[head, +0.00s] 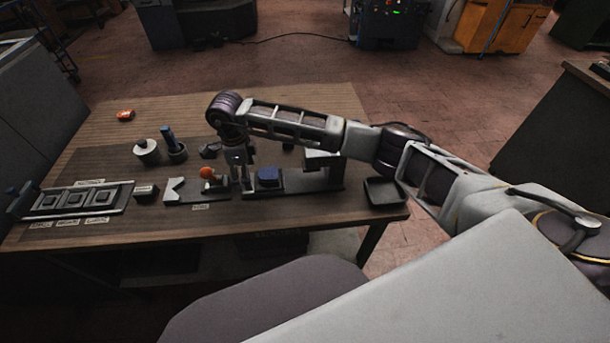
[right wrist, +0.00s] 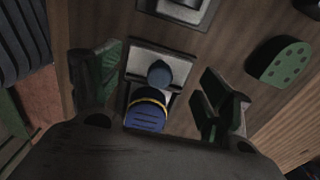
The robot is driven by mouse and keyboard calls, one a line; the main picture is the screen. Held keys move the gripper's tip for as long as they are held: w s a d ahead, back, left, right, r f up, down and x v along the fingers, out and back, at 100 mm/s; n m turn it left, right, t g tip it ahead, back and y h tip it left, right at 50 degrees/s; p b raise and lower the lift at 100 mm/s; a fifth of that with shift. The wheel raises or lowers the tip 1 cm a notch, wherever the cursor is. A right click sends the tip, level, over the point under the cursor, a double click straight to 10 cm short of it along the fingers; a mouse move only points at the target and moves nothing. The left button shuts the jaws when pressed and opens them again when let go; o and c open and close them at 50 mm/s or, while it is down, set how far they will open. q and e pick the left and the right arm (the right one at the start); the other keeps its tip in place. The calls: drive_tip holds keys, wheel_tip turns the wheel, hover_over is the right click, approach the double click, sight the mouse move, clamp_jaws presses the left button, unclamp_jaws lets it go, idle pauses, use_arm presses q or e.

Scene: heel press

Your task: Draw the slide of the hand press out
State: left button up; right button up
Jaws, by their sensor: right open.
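The hand press (head: 325,178) stands on the table in the head view, a grey frame on a long dark base. A blue block (head: 268,174) sits on its left part. My right gripper (head: 241,180) points down just left of the blue block, beside an orange-red knob (head: 207,173). In the right wrist view my right gripper (right wrist: 160,65) is open. Between its fingers show a dark blue round knob (right wrist: 159,73) on a light plate (right wrist: 160,54) and a blue part with a yellow ring (right wrist: 146,113). I cannot tell whether a finger touches them. My left gripper is not visible.
A rack with several labelled slots (head: 83,200) lies at the left. A cup with a blue handle (head: 176,150) and a round grey piece (head: 146,148) stand behind. A dark tray (head: 383,191) is at the right edge. A green dotted pad (right wrist: 283,62) lies to the right in the wrist view.

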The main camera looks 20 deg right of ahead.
drive_tip(key=shift+r, duration=0.75)
drive_tip(key=shift+r+p, duration=0.15)
drive_tip(key=shift+p, duration=0.15)
drive_tip(key=shift+r+p, duration=0.3)
drive_tip(key=shift+r, duration=0.55)
drive_tip(key=shift+r, duration=0.55)
drive_tip(key=shift+r+p, duration=0.5)
drive_tip(key=shift+r, duration=0.45)
